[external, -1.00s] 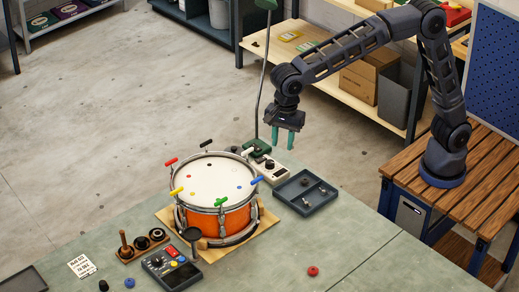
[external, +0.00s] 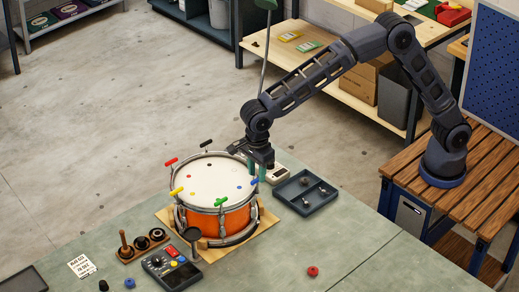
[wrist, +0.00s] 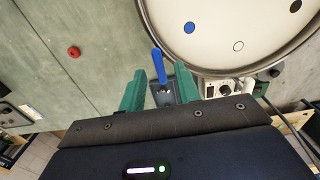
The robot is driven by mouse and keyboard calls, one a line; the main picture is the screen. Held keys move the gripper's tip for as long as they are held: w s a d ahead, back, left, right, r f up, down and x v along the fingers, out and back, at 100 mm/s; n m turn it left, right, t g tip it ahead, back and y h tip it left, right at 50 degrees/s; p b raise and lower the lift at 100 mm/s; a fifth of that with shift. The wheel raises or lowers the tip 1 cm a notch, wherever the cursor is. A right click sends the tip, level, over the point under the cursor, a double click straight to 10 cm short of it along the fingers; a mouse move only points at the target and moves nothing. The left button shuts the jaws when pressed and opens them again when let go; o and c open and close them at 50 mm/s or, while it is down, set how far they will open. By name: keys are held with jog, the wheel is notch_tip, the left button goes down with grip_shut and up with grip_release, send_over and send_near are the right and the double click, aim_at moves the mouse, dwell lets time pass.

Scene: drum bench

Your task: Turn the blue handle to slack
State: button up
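The blue handle (wrist: 159,66) stands at the drum's rim and shows between my fingers in the wrist view. In the external view the blue handle (external: 254,182) is at the right side of the orange drum (external: 202,222), partly hidden by my fingers. My gripper (wrist: 159,88) is open, with one green finger on each side of the handle. I see a gap between the handle and each finger. In the external view my gripper (external: 257,174) points down beside the drum's right rim. A blue dot (wrist: 190,28) marks the white drumhead near this handle.
A dark divided tray (external: 306,193) lies just right of the gripper. Red (external: 171,162), yellow (external: 177,191), green (external: 221,201) and black (external: 206,144) handles ring the drum. The bench's right front is mostly clear.

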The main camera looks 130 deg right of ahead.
aim_at(257, 178)
jog(key=shift+f, duration=1.65)
jog(key=shift+c, duration=0.4)
grip_shut()
jog(key=shift+n, duration=0.3)
